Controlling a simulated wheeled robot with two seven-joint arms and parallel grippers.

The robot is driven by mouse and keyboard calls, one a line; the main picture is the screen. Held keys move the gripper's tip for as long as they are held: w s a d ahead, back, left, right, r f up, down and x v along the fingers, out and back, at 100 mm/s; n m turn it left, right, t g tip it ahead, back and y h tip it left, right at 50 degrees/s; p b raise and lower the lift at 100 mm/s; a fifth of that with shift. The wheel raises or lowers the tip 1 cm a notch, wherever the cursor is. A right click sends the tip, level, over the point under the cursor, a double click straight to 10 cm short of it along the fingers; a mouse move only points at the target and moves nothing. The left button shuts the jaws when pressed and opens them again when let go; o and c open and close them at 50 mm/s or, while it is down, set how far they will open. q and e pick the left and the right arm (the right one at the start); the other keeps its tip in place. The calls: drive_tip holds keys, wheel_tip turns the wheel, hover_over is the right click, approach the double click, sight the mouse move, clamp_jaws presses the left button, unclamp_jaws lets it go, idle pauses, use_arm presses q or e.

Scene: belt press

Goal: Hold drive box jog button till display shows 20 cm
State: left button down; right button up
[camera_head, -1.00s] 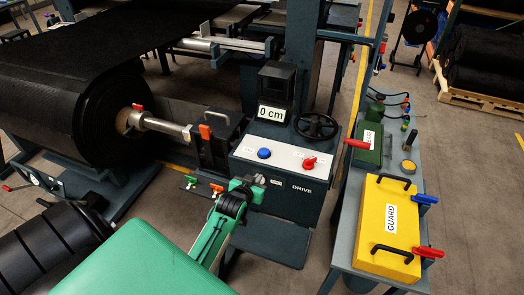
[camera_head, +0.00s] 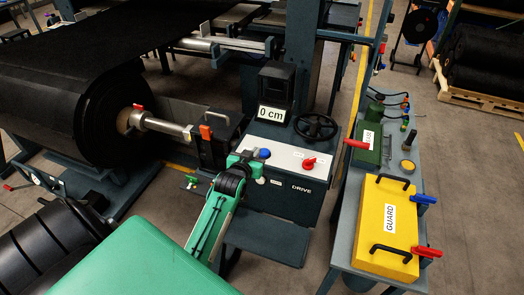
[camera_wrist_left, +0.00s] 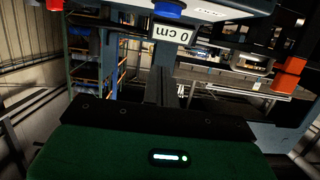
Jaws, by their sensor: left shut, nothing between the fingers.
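The drive box (camera_head: 302,200) stands in the middle of the head view with a white sloped panel. On the panel are a blue button (camera_head: 265,153) and a red knob (camera_head: 309,163). The display (camera_head: 271,114) above reads 0 cm. My left gripper (camera_head: 256,156) is shut and empty. Its tip is right beside the blue button in the picture; I cannot tell whether they touch. In the left wrist view the blue button (camera_wrist_left: 168,10) shows at the top, partly cut off, with the upside-down 0 cm display (camera_wrist_left: 172,33) below it. My right gripper is out of view.
A black handwheel (camera_head: 316,126) sits on the box's right. An orange-handled clamp (camera_head: 206,132) and the shaft of a large black roll (camera_head: 40,110) lie to the left. A bench with a yellow GUARD box (camera_head: 388,225) stands at the right.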

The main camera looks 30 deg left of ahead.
use_arm(q)
drive_tip(key=p, duration=0.2)
hover_over(262, 152)
drive_tip(key=s+d, duration=0.1)
drive_tip(key=shift+s+f, duration=0.2)
drive_tip(key=shift+f, duration=0.55)
wheel_tip(262, 152, down, 2)
drive_tip(key=shift+f, duration=0.25)
drive_tip(key=shift+f+p, duration=0.4)
drive_tip(key=shift+f, duration=0.45)
